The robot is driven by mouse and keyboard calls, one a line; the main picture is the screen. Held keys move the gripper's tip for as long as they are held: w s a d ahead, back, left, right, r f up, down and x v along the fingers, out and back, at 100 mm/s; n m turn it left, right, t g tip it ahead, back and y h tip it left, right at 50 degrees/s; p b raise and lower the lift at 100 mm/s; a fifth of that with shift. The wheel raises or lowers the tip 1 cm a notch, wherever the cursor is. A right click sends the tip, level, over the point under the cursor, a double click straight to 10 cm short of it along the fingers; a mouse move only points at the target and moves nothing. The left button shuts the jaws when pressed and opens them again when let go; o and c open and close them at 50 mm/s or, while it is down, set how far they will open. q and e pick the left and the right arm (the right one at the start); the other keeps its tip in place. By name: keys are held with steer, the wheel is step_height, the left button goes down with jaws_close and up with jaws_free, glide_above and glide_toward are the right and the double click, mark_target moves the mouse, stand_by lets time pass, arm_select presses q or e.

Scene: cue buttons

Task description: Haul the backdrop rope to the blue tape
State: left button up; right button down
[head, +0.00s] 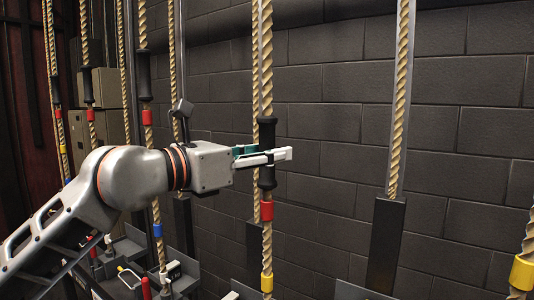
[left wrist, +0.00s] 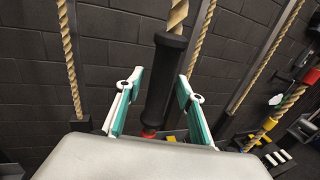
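Several twisted tan ropes hang along the wall. The rope at my left gripper (head: 276,155) carries a black grip sleeve (head: 267,180), with red tape (head: 267,211) and yellow tape (head: 267,283) below it. The left wrist view shows the sleeve (left wrist: 165,75) between the two spread fingers, with a gap on each side. My left gripper is open around it. Blue tape (head: 157,230) shows on another rope to the left; no blue shows on the visible part of the gripped-side rope. No readable label marks the backdrop rope. My right gripper is out of view.
A rope (head: 397,150) in a dark metal channel stands to the right. Another rope with yellow tape (head: 522,272) is at the right edge. Neighbouring ropes with black sleeves and red tape (head: 147,117) stand left. Grey boxes (head: 98,110) are behind. The block wall is close.

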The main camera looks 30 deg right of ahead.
arm_select(q)
steer(key=v, duration=1.2)
stand_by(0.6)
steer(key=w+a+f+m+t+y, duration=0.25)
steer(key=a+f+m+t, duration=0.25)
steer(key=a+f+m, duration=0.55)
steer(key=w+a+f+m+t+y, duration=0.1)
steer(key=a+f+m+t+y, duration=0.3)
steer(key=f+m, duration=1.05)
steer(key=w+a+f+m+t+y, duration=0.15)
steer(key=a+f+m+t, duration=0.35)
steer(key=a+f+m, duration=0.65)
steer(key=s+a+f+n+g+y, duration=0.2)
steer(key=s+f, duration=0.5)
steer(key=f, duration=0.4)
steer(key=s+a+f+n+g+y, duration=0.2)
steer(key=s+f+n, duration=0.3)
steer(key=s+f, duration=0.3)
steer(key=s+a+f+n+g+y, duration=0.2)
steer(key=s+f, duration=0.6)
steer(key=f, duration=0.6)
steer(key=shift+a+f+n+g+y+p, duration=0.2)
steer(key=shift+a+n+g+y+p, duration=0.35)
steer(key=shift+n+g, duration=0.6)
